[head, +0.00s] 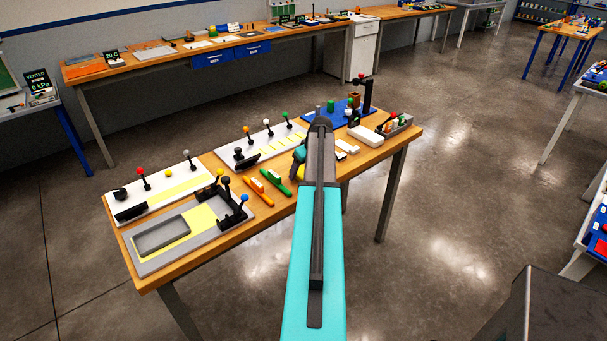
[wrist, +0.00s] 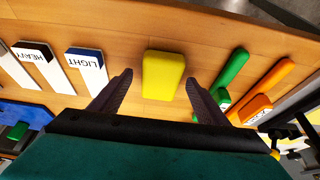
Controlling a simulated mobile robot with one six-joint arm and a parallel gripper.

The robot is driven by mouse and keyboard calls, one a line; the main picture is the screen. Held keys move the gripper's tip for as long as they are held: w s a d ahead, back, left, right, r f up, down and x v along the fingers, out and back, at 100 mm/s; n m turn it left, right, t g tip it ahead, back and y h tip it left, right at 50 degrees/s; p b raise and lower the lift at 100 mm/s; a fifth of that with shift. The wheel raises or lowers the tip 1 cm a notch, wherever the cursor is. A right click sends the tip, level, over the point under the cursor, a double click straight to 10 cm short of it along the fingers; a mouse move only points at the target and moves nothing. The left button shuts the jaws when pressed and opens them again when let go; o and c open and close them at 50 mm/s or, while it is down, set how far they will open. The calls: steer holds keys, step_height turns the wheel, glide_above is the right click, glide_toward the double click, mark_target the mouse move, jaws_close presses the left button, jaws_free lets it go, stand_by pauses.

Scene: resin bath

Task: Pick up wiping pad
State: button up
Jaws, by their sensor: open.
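A yellow block-shaped pad (wrist: 163,74), which I take for the wiping pad, lies flat on the wooden bench top (wrist: 130,35). In the wrist view, my gripper (wrist: 159,80) is open, with one dark finger on each side of the pad. Gaps show between the fingers and the pad, and nothing is held. I cannot tell how high the fingertips are above the wood.
A green tool (wrist: 232,70) and an orange tool (wrist: 272,80) lie right of the pad. White strips marked LIGHT (wrist: 86,68) and HEAVY (wrist: 38,62) lie left. Lever stations (head: 195,235) fill the bench's left part. A blue board (head: 340,115) stands at its far end.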

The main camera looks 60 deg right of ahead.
mark_target(300, 169)
steer(key=shift+f, duration=0.1)
stand_by(0.4)
steer(key=c, duration=1.1)
steer(key=shift+r, duration=0.2)
steer(key=shift+c, duration=0.2)
steer(key=shift+r+p, duration=0.15)
steer(key=shift+p, duration=0.15)
steer(key=shift+r+b, duration=1.2)
steer(key=shift+r, duration=0.3)
steer(key=s+a+r+b, duration=0.1)
steer(key=s+a+b, duration=0.1)
steer(key=s, duration=0.5)
steer(key=s+a+b, duration=0.1)
steer(key=s+b, duration=0.1)
steer(key=s, duration=0.6)
steer(key=shift+s+a+r+b, duration=0.3)
steer(key=shift+a+r+b, duration=0.05)
steer(key=shift+r+b, duration=0.05)
